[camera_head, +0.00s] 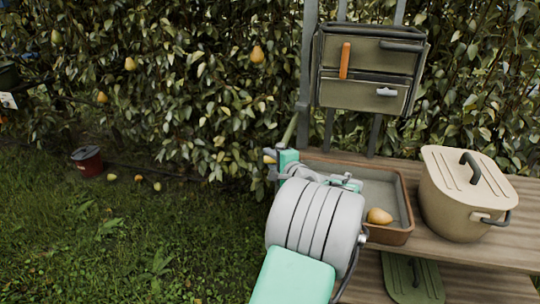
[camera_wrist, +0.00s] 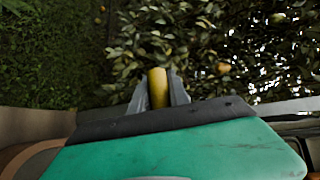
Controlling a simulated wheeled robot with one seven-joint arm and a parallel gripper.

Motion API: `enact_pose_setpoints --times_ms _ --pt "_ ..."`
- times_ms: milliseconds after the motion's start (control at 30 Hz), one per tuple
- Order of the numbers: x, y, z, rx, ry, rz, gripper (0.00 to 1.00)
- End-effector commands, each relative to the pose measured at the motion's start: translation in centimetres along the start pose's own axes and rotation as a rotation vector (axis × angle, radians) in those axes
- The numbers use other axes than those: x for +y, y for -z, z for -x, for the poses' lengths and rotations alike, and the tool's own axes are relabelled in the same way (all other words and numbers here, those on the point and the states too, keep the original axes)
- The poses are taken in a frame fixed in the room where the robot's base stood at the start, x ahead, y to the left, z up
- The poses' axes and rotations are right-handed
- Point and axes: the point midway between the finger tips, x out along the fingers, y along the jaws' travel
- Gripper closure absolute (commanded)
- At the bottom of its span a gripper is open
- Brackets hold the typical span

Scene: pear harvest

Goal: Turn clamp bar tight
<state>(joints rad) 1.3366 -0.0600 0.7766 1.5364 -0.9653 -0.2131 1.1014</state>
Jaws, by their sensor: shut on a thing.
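My gripper (camera_wrist: 158,97) is shut on a short yellow bar, which I take to be the clamp bar (camera_wrist: 157,82). The bar stands between the two grey fingers in the wrist view, and its lower end is hidden by my gripper's dark edge. In the head view my gripper is at the left end of the tray, largely hidden by my own wrist. An olive rod (camera_head: 290,130) slants up just behind it there. I cannot tell how tight the bar is, or see the clamp's screw or jaws.
A brown-rimmed tray (camera_head: 402,191) with a pear (camera_head: 379,216) lies on the wooden bench (camera_head: 490,252). A lidded beige pot (camera_head: 455,205) stands to its right. A grey box (camera_head: 370,69) hangs above. A hedge with pears is behind; a red bucket (camera_head: 87,161) stands on grass.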

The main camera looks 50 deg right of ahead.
Motion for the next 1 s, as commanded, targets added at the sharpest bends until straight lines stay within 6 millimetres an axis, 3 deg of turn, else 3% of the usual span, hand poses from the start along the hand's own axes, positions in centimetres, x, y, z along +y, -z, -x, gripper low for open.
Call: enact_pose_setpoints --times_ms 67,300,600,633,867,1000 --pt "-0.9 -0.1 0.2 0.015 -0.06 0.056 1.0" --pt "0.3 0.1 0.2 0.058 -0.218 0.214 1.0" --pt "0.7 0.3 0.1 0.062 -0.228 0.226 1.0" --pt "0.7 0.3 0.1 0.062 -0.228 0.225 0.76" --pt "0.7 0.3 0.1 0.062 -0.227 0.224 0.57" --pt "0.7 0.3 0.1 0.062 -0.227 0.224 0.57"
